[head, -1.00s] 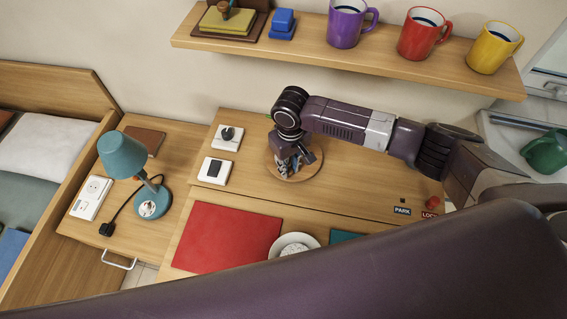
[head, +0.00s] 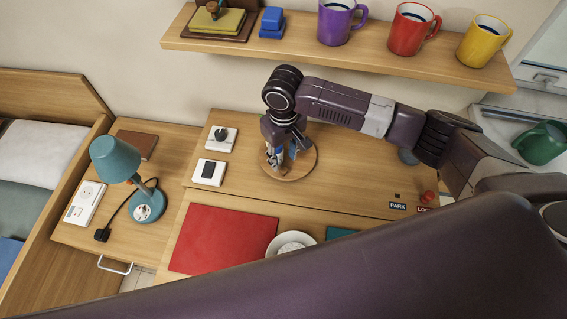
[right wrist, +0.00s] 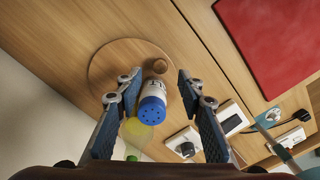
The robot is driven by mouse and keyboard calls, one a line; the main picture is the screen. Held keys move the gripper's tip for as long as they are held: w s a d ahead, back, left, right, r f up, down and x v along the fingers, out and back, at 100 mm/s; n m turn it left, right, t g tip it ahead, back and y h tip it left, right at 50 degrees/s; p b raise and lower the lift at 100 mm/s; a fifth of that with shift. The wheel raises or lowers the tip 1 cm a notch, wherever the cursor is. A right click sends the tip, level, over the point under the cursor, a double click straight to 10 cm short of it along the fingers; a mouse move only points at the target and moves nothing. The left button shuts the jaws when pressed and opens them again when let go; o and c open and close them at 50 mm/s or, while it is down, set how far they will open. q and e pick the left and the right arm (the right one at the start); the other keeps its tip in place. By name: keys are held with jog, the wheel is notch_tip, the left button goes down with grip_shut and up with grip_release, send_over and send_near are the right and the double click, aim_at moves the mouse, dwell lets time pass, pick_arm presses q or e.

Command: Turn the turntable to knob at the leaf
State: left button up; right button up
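The turntable is a round wooden disc (head: 305,168) on the desk, under my right gripper (head: 282,160). In the right wrist view the disc (right wrist: 104,68) carries a round wooden knob (right wrist: 157,67) near its edge. A white shaker with a blue holed cap (right wrist: 152,108) stands close to the knob and partly overlaps the disc. My right gripper (right wrist: 159,84) is open, its fingers apart on either side of the shaker and knob, with gaps on both sides. I cannot make out a leaf mark. My left gripper is not in view.
A yellowish see-through thing (right wrist: 138,132) and a green thing (right wrist: 132,157) lie beyond the shaker. A red mat (head: 222,238) is in front. A mug shelf (head: 390,62) hangs behind.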

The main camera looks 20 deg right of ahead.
notch_tip(320, 180, up, 7)
jog(key=shift+f, duration=0.15)
dwell(0.6)
